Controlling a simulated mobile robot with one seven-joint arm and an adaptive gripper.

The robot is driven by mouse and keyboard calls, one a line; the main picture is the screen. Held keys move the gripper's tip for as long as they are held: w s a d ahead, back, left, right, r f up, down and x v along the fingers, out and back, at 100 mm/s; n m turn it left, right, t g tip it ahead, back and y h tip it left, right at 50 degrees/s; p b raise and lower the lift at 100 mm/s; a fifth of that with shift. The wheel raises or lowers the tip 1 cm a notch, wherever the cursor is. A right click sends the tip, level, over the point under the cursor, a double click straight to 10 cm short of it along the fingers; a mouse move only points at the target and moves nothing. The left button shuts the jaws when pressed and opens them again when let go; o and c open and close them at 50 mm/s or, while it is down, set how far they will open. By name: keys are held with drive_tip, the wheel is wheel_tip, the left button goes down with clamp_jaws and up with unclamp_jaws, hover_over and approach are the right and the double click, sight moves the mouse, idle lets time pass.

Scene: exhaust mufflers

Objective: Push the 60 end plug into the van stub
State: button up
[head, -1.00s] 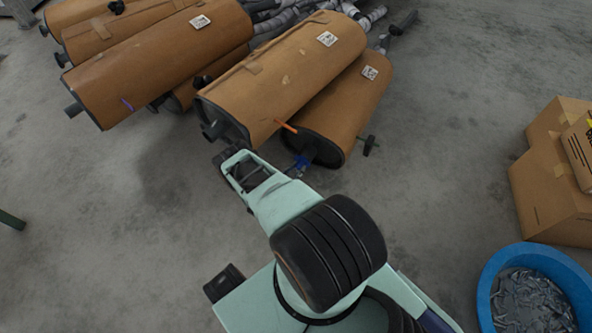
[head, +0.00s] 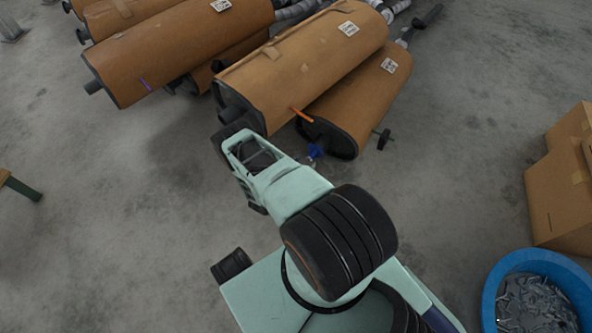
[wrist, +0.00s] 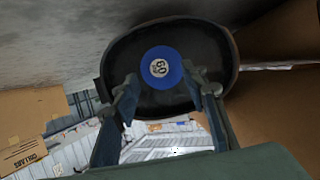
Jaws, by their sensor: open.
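A blue plug marked 60 (wrist: 160,67) is at the black end face of a brown-wrapped muffler (wrist: 228,60) in the wrist view. It covers the stub, so I cannot tell how deep it sits. My gripper (wrist: 161,75) is open, with one finger on each side of the plug and a gap beside each. In the head view a small blue spot, the plug (head: 315,151), shows at the near end of the lower right muffler (head: 362,100). My arm hides most of the gripper there.
A larger muffler (head: 305,65) with an orange mark lies just left, and more mufflers (head: 180,45) lie beyond. Cardboard boxes (head: 560,200) and a blue tub of scrap (head: 490,290) stand at right.

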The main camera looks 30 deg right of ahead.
drive_tip(key=v, duration=0.6)
drive_tip(key=shift+a, duration=0.3)
drive_tip(key=shift+s+r, duration=0.1)
drive_tip(key=shift+s, duration=0.05)
